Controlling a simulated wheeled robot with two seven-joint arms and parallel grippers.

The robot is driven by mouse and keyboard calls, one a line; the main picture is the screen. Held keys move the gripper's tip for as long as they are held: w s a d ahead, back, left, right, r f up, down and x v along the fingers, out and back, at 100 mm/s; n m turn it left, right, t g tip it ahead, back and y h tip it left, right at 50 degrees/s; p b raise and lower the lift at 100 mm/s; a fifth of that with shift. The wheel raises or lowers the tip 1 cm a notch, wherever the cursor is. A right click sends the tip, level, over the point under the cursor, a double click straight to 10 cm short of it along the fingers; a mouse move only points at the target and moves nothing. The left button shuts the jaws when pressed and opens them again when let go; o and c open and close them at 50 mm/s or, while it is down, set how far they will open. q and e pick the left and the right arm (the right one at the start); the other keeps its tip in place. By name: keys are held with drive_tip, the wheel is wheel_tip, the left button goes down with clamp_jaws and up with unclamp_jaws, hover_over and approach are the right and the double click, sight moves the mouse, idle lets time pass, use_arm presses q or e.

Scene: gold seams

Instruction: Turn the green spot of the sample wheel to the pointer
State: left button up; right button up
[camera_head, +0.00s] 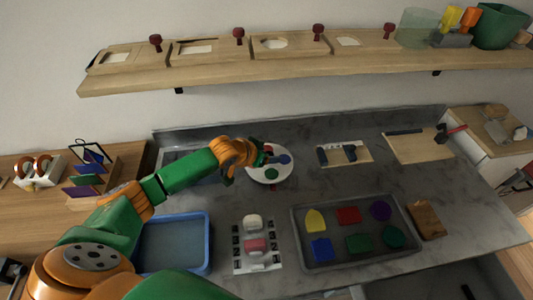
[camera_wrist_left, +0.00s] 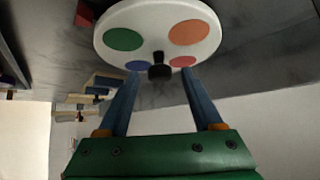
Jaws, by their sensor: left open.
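The sample wheel (camera_head: 257,175) is a white disc on the grey worktop, partly covered by my left gripper in the head view. Its green spot (camera_head: 271,174) lies at the near side of the disc. In the left wrist view the wheel (camera_wrist_left: 154,25) shows the green spot (camera_wrist_left: 122,39), an orange spot, a blue spot, a red spot and a dark knob (camera_wrist_left: 159,70). My left gripper (camera_wrist_left: 158,72) is open, with its blue fingers apart on either side of the knob. A small dark red piece (camera_wrist_left: 85,14) beside the wheel may be the pointer; I cannot tell. My right gripper is not in view.
A blue bin (camera_head: 208,245) stands left of a white strip with blocks. A grey tray (camera_head: 297,225) with several coloured shapes lies at the front right. Boards (camera_head: 420,147) with tools lie farther right. A wooden shelf (camera_head: 230,77) runs above the worktop.

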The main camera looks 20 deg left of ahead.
use_arm(q)
drive_tip(key=shift+r, duration=0.1)
drive_tip(key=v, duration=0.7)
drive_tip(key=shift+s, duration=0.1)
